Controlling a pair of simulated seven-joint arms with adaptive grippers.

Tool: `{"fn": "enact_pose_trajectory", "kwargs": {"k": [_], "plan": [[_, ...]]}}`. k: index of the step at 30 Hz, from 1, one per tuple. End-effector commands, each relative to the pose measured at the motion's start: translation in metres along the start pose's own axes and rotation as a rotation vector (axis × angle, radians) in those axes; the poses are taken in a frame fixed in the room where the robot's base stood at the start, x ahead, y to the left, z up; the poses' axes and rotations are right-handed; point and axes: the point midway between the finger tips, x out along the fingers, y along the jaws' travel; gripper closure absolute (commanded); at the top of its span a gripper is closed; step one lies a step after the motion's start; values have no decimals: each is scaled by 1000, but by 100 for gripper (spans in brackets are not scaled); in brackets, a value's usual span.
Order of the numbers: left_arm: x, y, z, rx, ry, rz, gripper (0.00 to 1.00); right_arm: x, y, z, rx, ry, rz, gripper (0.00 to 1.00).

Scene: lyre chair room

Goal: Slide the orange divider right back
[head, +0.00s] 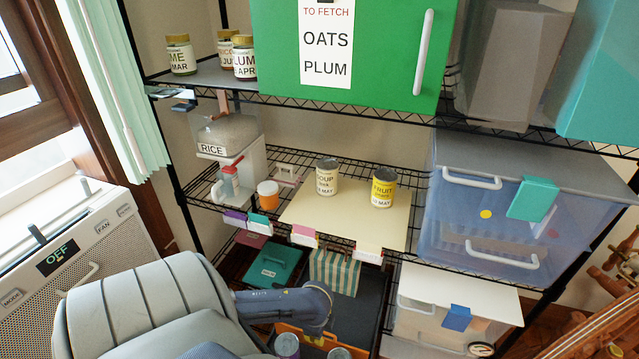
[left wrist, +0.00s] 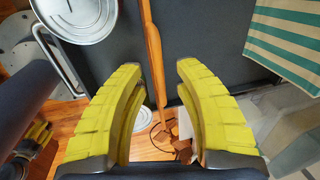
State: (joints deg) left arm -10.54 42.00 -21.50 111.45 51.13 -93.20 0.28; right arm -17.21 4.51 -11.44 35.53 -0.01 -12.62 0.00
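The orange divider (left wrist: 153,50) shows in the left wrist view as a narrow upright strip, with dark grey surface on both sides. My left gripper (left wrist: 160,72) is open, with its yellow fingers apart. The divider's lower part lies between the fingertips in the picture, with a gap on each side; I cannot tell how deep it is between them. In the head view an orange edge (head: 292,334) shows low down beside my left arm, which hides most of it and the gripper.
A lidded can (left wrist: 75,14) stands left of the divider. Two can tops (head: 286,345) (head: 339,352) show beside my arm. A green-striped object (head: 336,270) is behind, near a dark bin (head: 365,308). The wire shelf above holds a soup can (head: 327,177) and a fruit can (head: 383,187).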

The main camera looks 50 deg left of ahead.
Motion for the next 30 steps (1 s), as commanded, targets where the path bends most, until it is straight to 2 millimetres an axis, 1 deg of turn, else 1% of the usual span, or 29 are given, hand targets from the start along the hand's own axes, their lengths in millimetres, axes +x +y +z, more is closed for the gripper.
{"fn": "enact_pose_trajectory", "kwargs": {"k": [6,7,16,29,30], "plan": [[0,0,0,0,0,0,68,0,-2,0,1,0,-2,56],[0,0,0,0,0,0,65,0,-2,0,1,0,-2,56],[0,0,0,0,0,0,100,0,-1,0,0,0,-1,56],[0,0,0,0,0,0,100,0,3,1,-2,-1,3,56],[0,0,0,0,0,0,98,0,3,1,-2,-1,3,56]]}}
